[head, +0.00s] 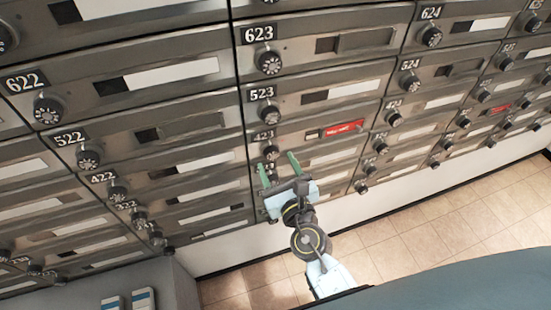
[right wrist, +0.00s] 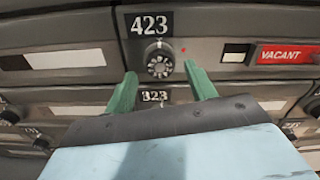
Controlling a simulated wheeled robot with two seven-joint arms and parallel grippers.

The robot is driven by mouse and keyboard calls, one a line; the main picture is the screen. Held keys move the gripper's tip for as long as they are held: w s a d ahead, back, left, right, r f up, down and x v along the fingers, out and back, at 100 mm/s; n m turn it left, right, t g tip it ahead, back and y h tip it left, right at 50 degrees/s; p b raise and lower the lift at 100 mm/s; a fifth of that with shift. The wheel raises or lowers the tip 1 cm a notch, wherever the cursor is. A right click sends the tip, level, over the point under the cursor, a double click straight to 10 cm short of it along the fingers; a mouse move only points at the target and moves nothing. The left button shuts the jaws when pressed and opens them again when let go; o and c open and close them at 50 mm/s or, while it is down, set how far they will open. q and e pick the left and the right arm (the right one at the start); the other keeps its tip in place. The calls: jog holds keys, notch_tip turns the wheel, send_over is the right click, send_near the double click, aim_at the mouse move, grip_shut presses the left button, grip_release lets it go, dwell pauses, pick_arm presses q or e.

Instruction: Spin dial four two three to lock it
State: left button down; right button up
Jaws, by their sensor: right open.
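The 423 dial (head: 270,152) is a black knob with white marks under its 423 plate. In the right wrist view the dial (right wrist: 160,62) sits between and beyond the fingertips, and a small red dot shows to its right. My right gripper (head: 278,162) has green fingers spread open in front of and around the dial. In the right wrist view the gripper (right wrist: 160,80) appears open, with one finger on each side of the dial. I cannot tell whether either finger touches it. My left gripper is not in view.
A red VACANT sign (head: 343,129) is on the 423 box, right of the dial. Dial 523 (head: 264,115) is above, and the 323 plate (right wrist: 155,96) is just below. Dial 424 (head: 394,118) lies to the right. Tiled floor (head: 440,235) is free at lower right.

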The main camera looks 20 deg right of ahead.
jog(key=shift+w, duration=1.05)
jog(key=c, duration=1)
